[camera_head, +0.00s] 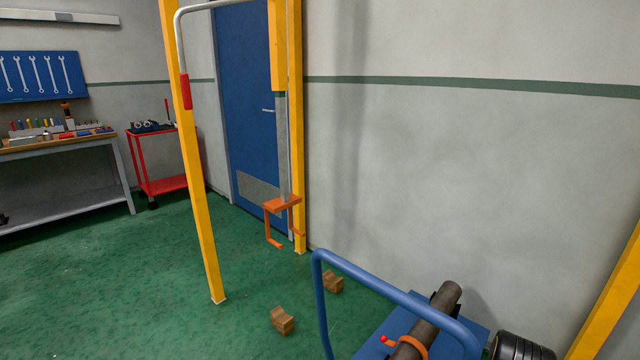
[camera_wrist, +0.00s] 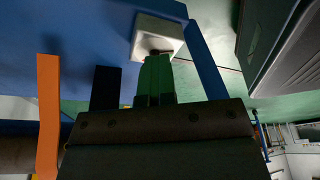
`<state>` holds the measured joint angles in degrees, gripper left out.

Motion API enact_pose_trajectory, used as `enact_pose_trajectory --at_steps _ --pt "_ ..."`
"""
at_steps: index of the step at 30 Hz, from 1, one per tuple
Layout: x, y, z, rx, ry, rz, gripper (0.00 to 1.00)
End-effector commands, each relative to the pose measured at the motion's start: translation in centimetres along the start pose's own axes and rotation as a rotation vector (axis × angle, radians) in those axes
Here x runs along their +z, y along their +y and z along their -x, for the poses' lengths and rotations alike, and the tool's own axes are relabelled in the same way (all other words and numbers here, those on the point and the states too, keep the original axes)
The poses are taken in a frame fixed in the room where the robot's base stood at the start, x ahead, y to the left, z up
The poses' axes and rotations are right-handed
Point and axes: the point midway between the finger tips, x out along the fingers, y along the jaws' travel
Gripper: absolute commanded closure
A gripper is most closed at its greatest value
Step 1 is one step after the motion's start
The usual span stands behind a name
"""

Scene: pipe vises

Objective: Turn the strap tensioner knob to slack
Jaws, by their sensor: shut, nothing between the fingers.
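In the head view an orange strap (camera_head: 412,346) goes over a dark pipe (camera_head: 436,312) on a blue cart. A small red knob (camera_head: 383,338) on an orange stem sits just left of the strap; I take it for the tensioner knob. Its setting is too small to tell. In the wrist view an orange upright strip (camera_wrist: 48,115), likely the strap, stands at the left. My gripper (camera_wrist: 158,58) is shut and empty, its green fingers pointing at a pale square block (camera_wrist: 158,36) with a dark middle. I cannot tell whether they touch it. The head view does not show my gripper.
The cart's blue tube handle (camera_head: 385,287) arches in front of the pipe. Two wooden blocks (camera_head: 282,321) lie on the green floor. A yellow frame post (camera_head: 200,200) stands at the left, with a workbench and red trolley (camera_head: 165,183) farther back. Floor at the left is clear.

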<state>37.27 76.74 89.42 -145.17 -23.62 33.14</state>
Motion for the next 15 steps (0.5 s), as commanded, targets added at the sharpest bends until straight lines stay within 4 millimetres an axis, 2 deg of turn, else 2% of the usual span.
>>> enact_pose_trajectory --at_steps 1,15 --pt "0.1 -0.1 -0.9 -0.002 -0.005 -0.003 1.0" --pt "0.1 1.6 -0.9 0.003 -0.006 -0.002 1.0"
